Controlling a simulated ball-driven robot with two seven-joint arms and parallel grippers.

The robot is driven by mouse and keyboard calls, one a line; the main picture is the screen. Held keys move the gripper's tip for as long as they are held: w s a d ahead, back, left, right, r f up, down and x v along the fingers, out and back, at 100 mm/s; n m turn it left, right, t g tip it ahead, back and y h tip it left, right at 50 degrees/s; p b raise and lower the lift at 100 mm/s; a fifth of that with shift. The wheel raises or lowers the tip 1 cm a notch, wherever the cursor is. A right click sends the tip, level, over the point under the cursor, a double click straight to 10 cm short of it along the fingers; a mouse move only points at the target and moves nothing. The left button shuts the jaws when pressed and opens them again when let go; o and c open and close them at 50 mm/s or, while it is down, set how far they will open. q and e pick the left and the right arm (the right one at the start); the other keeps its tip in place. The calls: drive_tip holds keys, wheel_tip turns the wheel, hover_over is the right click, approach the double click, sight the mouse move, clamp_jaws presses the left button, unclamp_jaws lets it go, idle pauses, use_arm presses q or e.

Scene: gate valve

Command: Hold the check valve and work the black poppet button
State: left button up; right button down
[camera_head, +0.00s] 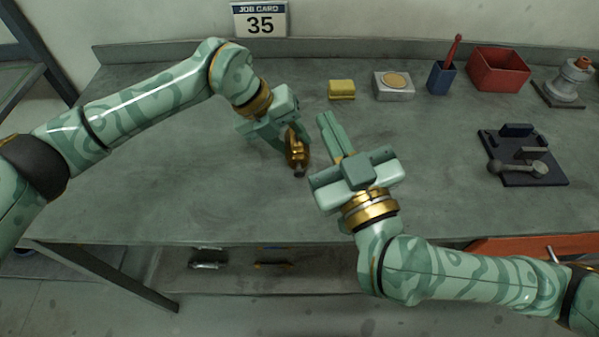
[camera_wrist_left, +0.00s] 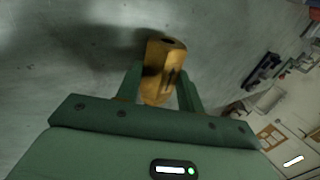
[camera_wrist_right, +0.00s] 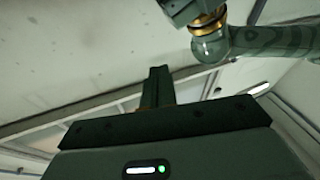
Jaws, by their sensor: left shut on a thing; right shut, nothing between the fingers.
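The brass check valve (camera_head: 296,150) is held in my left gripper (camera_head: 290,138), above the middle of the bench. In the left wrist view the valve (camera_wrist_left: 160,72) stands between the two fingers (camera_wrist_left: 160,90), with a dark round spot on its far end. In the head view a small dark tip (camera_head: 299,173) shows at the valve's near end; I cannot tell if it is the black poppet button. My right gripper (camera_head: 325,118) is shut and empty, right of the valve and apart from it. In the right wrist view its closed fingers (camera_wrist_right: 158,72) show, but no valve.
A yellow sponge (camera_head: 341,90), a grey block with a tan disc (camera_head: 393,86), a blue cup (camera_head: 441,78) and a red bin (camera_head: 498,69) stand at the back. A dark plate with a tool (camera_head: 523,160) lies at right. The bench left of centre is clear.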

sight(306, 201)
drive_tip(key=s+f+g, duration=0.1)
drive_tip(key=f, duration=0.1)
drive_tip(key=s+f+g, duration=0.1)
drive_tip(key=f+g, duration=0.1)
drive_tip(key=f, duration=0.1)
drive_tip(key=s+a+f+g, duration=0.1)
drive_tip(key=f, duration=0.1)
drive_tip(key=shift+s+a+f+g, duration=0.1)
drive_tip(key=shift+s+f+g, duration=0.05)
drive_tip(key=shift+f+g, duration=0.2)
drive_tip(key=s+f+g, duration=0.1)
drive_tip(key=s+f, duration=0.1)
drive_tip(key=s+a+f+g, duration=0.1)
drive_tip(key=s+f+g, duration=0.2)
drive_tip(key=s+f, duration=0.1)
drive_tip(key=shift+s+a+f+m+g+y, duration=0.1)
drive_tip(key=shift+a+m+g+y, duration=0.05)
drive_tip(key=shift+m+g+y, duration=0.2)
drive_tip(key=shift+s+a+f+g, duration=0.1)
drive_tip(key=shift+s+f+g, duration=0.05)
drive_tip(key=shift+s+g, duration=0.15)
drive_tip(key=shift+w+a, duration=0.15)
drive_tip(key=shift+w, duration=2.1)
drive_tip(key=shift+w+a, duration=0.1)
drive_tip(key=shift+w, duration=2.15)
drive_tip(key=shift+w, duration=0.15)
drive_tip(key=shift+w, duration=0.25)
